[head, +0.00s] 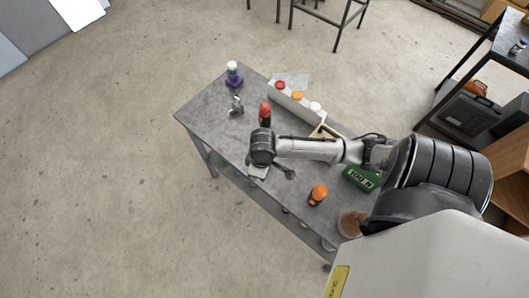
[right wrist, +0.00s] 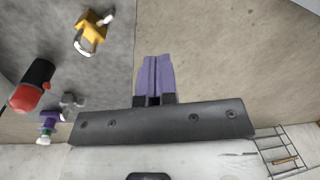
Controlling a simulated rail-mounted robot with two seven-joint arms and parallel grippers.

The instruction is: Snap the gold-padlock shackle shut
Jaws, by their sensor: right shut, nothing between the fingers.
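The gold padlock (right wrist: 92,27) lies near the table edge in the right wrist view, at upper left. Its silver shackle (right wrist: 84,46) is on the side toward the bottom of the picture. I cannot tell if the shackle is seated. My right gripper (right wrist: 155,60) has purple fingertips pressed together, with nothing between them. It appears to the right of the padlock and apart from it, seen against the floor just past the table edge. In the head view I cannot make out the padlock, and my right arm hides part of the table. My left gripper is not in view.

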